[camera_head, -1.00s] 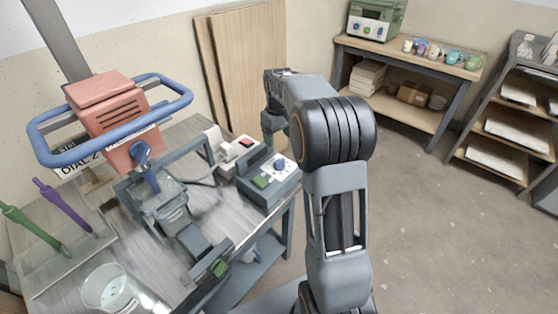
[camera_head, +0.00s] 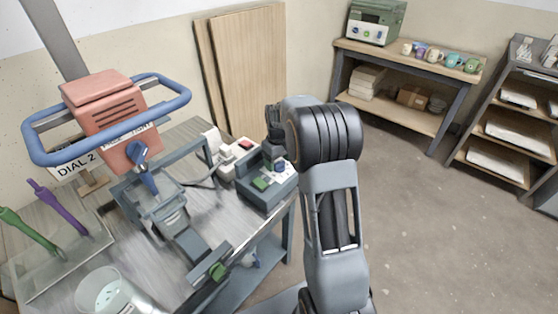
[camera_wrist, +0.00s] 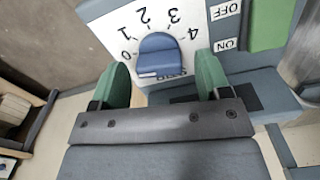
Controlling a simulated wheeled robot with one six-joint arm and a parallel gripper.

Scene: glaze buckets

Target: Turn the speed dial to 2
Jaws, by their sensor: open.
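The dial also shows in the head view (camera_head: 280,166), on a grey control box (camera_head: 265,195). My gripper (camera_wrist: 162,82) is open, with one green fingertip on each side of the knob's lower part. Nothing is between them but the knob, and contact is unclear. In the head view my arm hides the fingertips.
A green switch (camera_wrist: 268,22) with ON and OFF labels is right of the dial. A white box with a red switch (camera_head: 236,150) stands behind the control box. A mixer with a blue guard ring (camera_head: 45,158) and a DIAL 2 sign (camera_head: 75,163) stands left.

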